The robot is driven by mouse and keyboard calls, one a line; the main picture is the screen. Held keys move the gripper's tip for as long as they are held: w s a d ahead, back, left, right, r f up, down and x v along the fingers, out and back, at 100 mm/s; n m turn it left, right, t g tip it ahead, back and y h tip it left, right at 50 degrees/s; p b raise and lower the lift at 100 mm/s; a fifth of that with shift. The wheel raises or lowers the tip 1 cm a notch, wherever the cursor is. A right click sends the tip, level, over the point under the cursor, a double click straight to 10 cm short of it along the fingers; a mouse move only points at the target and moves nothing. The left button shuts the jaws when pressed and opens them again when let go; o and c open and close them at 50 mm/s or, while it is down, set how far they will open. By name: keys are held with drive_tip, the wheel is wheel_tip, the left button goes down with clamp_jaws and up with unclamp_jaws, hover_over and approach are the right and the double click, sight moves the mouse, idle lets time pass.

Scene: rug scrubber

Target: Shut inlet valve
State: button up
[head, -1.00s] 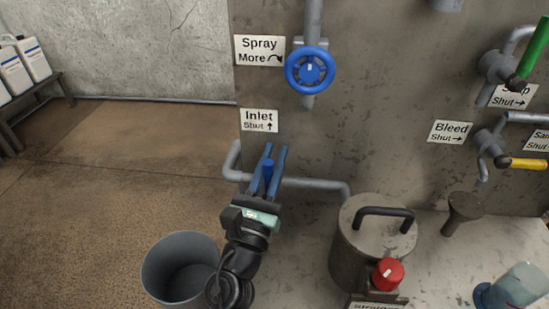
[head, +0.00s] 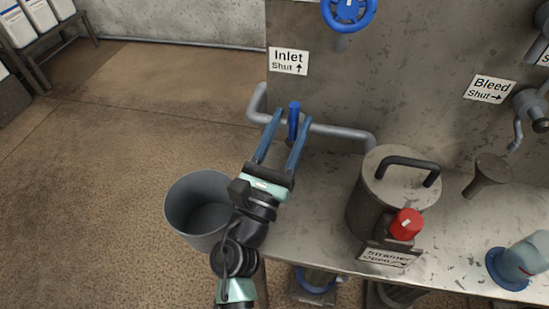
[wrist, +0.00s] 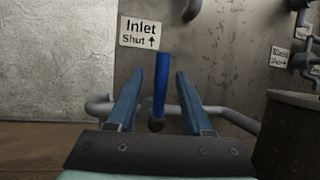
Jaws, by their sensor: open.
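The inlet valve's blue lever (head: 294,121) stands nearly upright on the grey pipe, below the sign (head: 288,62) reading "Inlet Shut ↑". My gripper (head: 290,117) is open, with its two blue fingers around the lever's place in the head view. A gap shows between the lever and the right finger.
The grey pipe (head: 340,131) runs right to the strainer pot (head: 374,205), which has a black handle and a red knob (head: 406,224). A grey bucket (head: 185,225) stands left of my arm. A blue handwheel (head: 348,10) is above. Open floor lies left.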

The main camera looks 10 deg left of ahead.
drive_tip(key=v, duration=0.8)
drive_tip(key=shift+s, duration=0.1)
drive_tip(key=b+v, duration=0.2)
drive_tip(key=v, duration=0.6)
drive_tip(key=shift+s+f+b, duration=0.15)
drive_tip(key=shift+s+b, duration=0.25)
